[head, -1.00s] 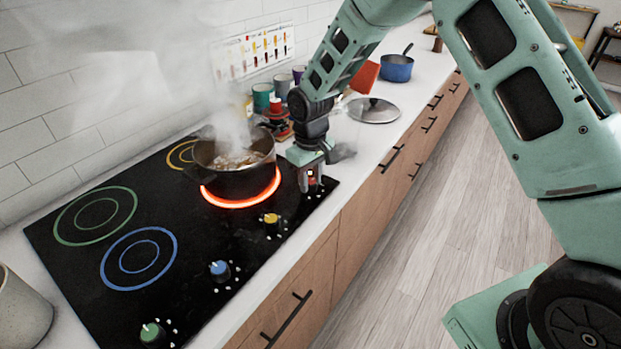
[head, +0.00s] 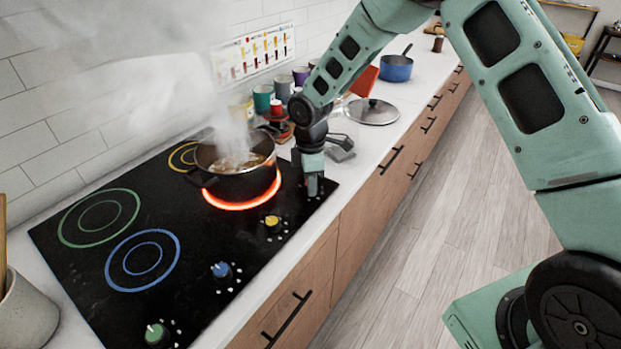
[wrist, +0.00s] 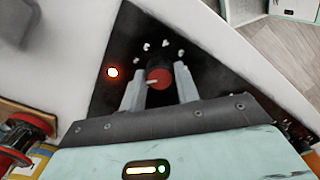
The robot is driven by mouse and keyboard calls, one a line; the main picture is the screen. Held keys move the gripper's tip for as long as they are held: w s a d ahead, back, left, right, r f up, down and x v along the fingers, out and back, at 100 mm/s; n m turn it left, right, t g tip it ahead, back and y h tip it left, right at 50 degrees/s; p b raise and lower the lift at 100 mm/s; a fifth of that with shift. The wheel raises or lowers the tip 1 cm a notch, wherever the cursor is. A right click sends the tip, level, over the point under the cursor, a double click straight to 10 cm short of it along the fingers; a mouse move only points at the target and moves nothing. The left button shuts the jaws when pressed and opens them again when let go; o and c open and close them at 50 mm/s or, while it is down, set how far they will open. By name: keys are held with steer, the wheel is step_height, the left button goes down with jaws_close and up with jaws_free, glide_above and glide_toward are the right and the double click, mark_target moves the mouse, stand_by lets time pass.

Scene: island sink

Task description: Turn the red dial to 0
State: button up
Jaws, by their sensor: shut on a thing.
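The red dial (wrist: 159,78) sits on the black cooktop (wrist: 125,45) near its corner in the wrist view. A pale pointer mark on it points left. White marks are spread around its far side, and an orange light glows to its left. My gripper (wrist: 160,88) is shut on the dial, with one finger on each side. In the head view my gripper (head: 314,188) is at the cooktop's right corner and hides the red dial. The burner beside it glows red under a dark pot (head: 235,180).
Steam rises from the pot. Yellow (head: 271,221), blue (head: 221,270) and green (head: 155,334) dials line the cooktop's front edge. A lid (head: 373,111) and a blue pan (head: 396,68) lie farther along the counter. A holder (head: 25,315) stands at the lower left.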

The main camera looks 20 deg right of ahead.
steer(key=n+p, duration=0.1)
steer(key=n, duration=0.3)
steer(key=shift+r+n, duration=0.15)
steer(key=shift+n, duration=0.15)
steer(key=shift+n+p, duration=0.95)
steer(key=shift+n, duration=1.25)
steer(key=o, duration=1)
steer(key=shift+c, duration=0.2)
step_height(320, 180, up, 17)
steer(key=b, duration=0.3)
steer(key=shift+r, duration=0.1)
